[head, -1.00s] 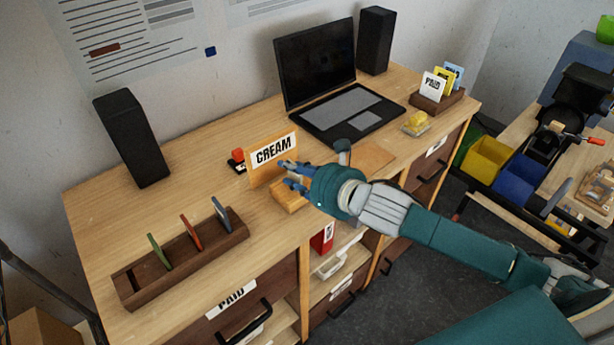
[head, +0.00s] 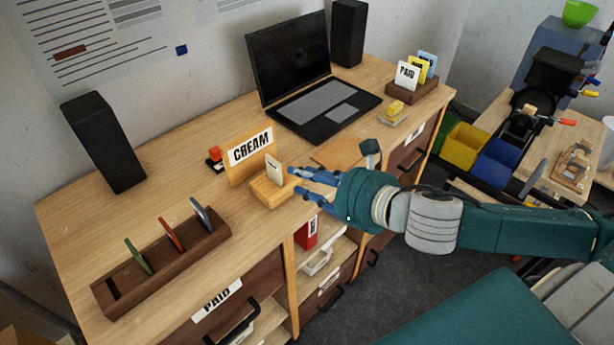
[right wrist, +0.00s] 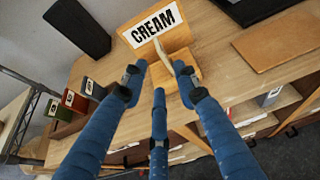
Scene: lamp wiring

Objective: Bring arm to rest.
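My right gripper (head: 300,182) reaches in from the right over the front edge of the desk, its blue fingers spread and empty. In the right wrist view its fingers (right wrist: 158,78) stand apart. Just beyond the fingertips, a pale card (head: 274,168) stands in a small wooden holder (head: 270,192). I see a gap between the fingers and the card in the head view. Behind it stands a wooden board with a CREAM label (head: 250,147), also in the right wrist view (right wrist: 155,24). My left gripper is not in view.
A dark wooden rack (head: 165,262) holds several coloured cards at the front left. A laptop (head: 325,107) and two black speakers (head: 104,140) stand at the back. A card box labelled PAID (head: 412,92) is at the right. Drawers with handles (head: 232,328) lie below the desk edge.

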